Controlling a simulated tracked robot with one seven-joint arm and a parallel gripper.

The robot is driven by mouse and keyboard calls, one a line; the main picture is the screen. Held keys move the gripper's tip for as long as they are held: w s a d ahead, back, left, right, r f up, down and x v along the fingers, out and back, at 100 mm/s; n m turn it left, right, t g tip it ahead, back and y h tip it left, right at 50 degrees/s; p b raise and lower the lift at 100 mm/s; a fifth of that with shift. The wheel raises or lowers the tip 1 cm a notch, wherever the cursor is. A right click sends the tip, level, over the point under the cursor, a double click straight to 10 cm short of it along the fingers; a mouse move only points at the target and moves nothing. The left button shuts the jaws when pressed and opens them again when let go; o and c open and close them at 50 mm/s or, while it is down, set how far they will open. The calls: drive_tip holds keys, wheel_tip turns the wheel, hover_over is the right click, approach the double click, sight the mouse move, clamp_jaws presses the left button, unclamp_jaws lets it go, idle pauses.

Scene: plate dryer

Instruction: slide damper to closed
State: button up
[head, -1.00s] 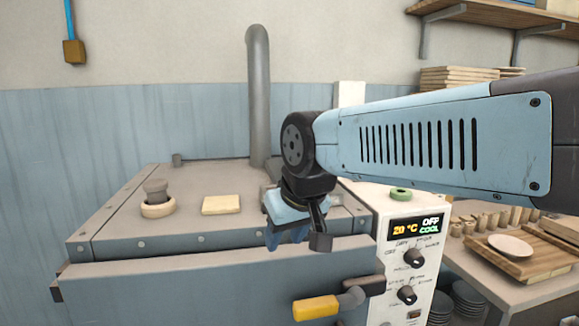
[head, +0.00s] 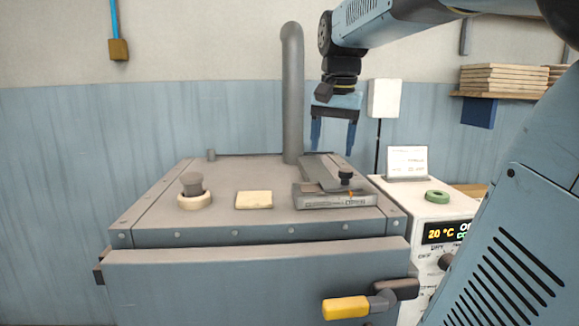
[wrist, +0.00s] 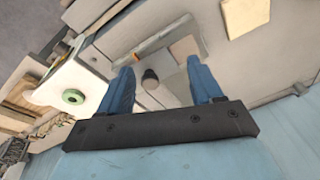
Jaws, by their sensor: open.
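The damper slide (head: 325,175) is a flat metal plate on top of the grey dryer box, with a dark knob (head: 345,178) standing on it. A labelled scale strip (head: 335,200) with a small orange mark lies along its front. My gripper (head: 333,148) is raised above and behind the knob in the head view, pointing down, with its two blue fingers spread and empty. In the wrist view the knob (wrist: 149,79) shows between the open fingers (wrist: 160,80), apart from both. The scale's lettering is too small to read.
A grey pipe (head: 292,95) rises behind the dryer top. A plug in a ring (head: 194,195) and a cream pad (head: 254,200) sit to the left. A white control box with a green ring (head: 437,197) and a card stands right. A yellow handle (head: 346,307) is at the front.

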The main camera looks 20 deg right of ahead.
sight(345, 170)
drive_tip(key=w+d+r+m+g, duration=0.2)
drive_tip(key=w+d+r+m, duration=0.35)
drive_tip(key=d, duration=0.25)
drive_tip(key=shift+n, duration=0.35)
drive_tip(key=f, duration=1.4)
drive_tip(key=shift+w+a, duration=0.1)
drive_tip(key=shift+w, duration=0.2)
drive_tip(key=shift+c, duration=0.3)
drive_tip(key=shift+r, duration=0.1)
clamp_jaws()
